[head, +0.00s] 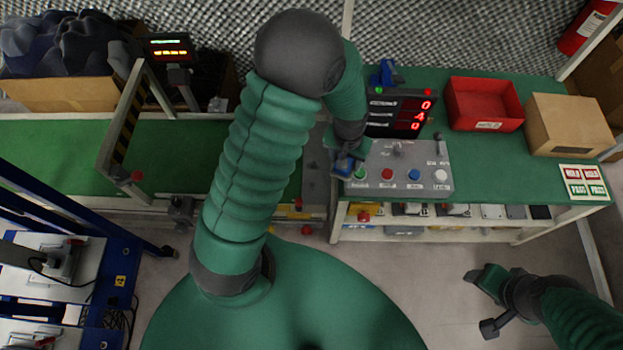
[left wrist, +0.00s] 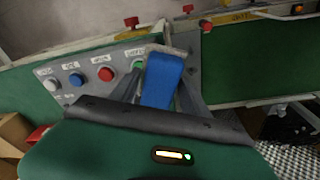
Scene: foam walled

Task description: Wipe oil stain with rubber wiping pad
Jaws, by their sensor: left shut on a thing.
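My left gripper (head: 346,166) is shut on a blue pad (left wrist: 162,80), which appears to be the rubber wiping pad. In the left wrist view the pad sits between the two grey fingers. The gripper is at the left end of the grey control panel (head: 425,185), by its green button; I cannot tell whether the pad touches the panel. My right gripper (head: 487,303) is at the lower right over the floor, its fingers apart and empty. I cannot make out an oil stain; my left arm hides part of the scene.
The green table (head: 480,150) holds a red display (head: 398,112), a red bin (head: 484,103), a cardboard box (head: 568,124) and a label sheet (head: 583,182). A green conveyor (head: 50,148) runs at the left. A blue frame (head: 115,275) stands at lower left.

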